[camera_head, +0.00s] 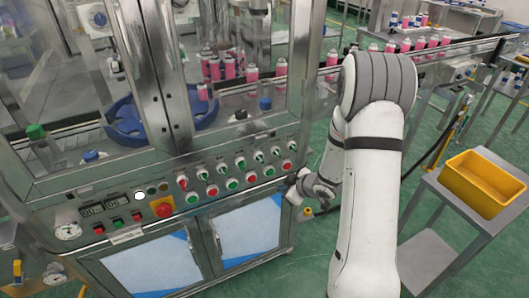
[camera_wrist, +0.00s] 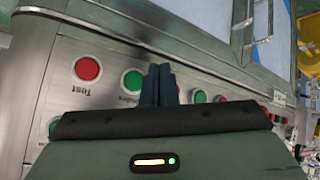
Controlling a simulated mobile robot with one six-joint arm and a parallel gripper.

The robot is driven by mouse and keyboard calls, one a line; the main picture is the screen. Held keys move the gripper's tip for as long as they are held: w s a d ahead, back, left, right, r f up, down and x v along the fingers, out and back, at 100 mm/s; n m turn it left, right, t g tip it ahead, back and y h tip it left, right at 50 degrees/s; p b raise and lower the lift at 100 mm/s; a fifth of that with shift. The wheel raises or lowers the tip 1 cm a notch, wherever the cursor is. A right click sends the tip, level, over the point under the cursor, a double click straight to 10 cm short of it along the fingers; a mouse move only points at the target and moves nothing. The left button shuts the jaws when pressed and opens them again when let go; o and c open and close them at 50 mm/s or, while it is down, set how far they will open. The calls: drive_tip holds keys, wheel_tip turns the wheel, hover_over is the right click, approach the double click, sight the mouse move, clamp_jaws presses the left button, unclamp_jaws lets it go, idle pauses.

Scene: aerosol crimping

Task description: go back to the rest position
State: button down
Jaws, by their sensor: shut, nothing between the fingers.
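My gripper shows in the wrist view (camera_wrist: 158,84) with its two dark fingers pressed together and nothing between them. Its fingers point at the crimping machine's button panel, which appears upside down there, with a red button (camera_wrist: 88,68) to their left and a green button (camera_wrist: 133,80) just beside them. In the head view my gripper (camera_head: 291,181) is at the right end of the machine's control panel (camera_head: 228,182), close to its front. Whether the fingertips touch the panel cannot be told. My white arm covers part of the view behind it.
A yellow bin (camera_head: 482,183) stands on a grey side table (camera_head: 440,218) at the right. A conveyor (camera_head: 440,50) carrying several pink cans (camera_head: 405,45) runs at the back right. Green floor lies open between machine and side table. Glass doors front the machine's upper part.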

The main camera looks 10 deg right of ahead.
drive_tip(key=s+d+r+m+h, duration=0.3)
drive_tip(key=r, duration=0.4)
drive_tip(key=s+d+r+m+h, duration=0.2)
drive_tip(key=d+r+m+h, duration=0.15)
drive_tip(key=r, duration=0.35)
drive_tip(key=s+a+r+m+g, duration=0.1)
drive_tip(key=s+a+r, duration=0.1)
drive_tip(key=s, duration=0.5)
drive_tip(key=s+a+r+m+g, duration=0.2)
drive_tip(key=s+a+r, duration=0.1)
drive_tip(key=s, duration=0.4)
drive_tip(key=s+a+r+m+g, duration=0.1)
drive_tip(key=s+a+r+g, duration=0.1)
drive_tip(key=s, duration=0.5)
drive_tip(key=shift+s+a+r+m+y, duration=0.2)
drive_tip(key=shift+r+m+y, duration=0.2)
drive_tip(key=shift+r, duration=0.5)
drive_tip(key=c, duration=2.1)
unclamp_jaws()
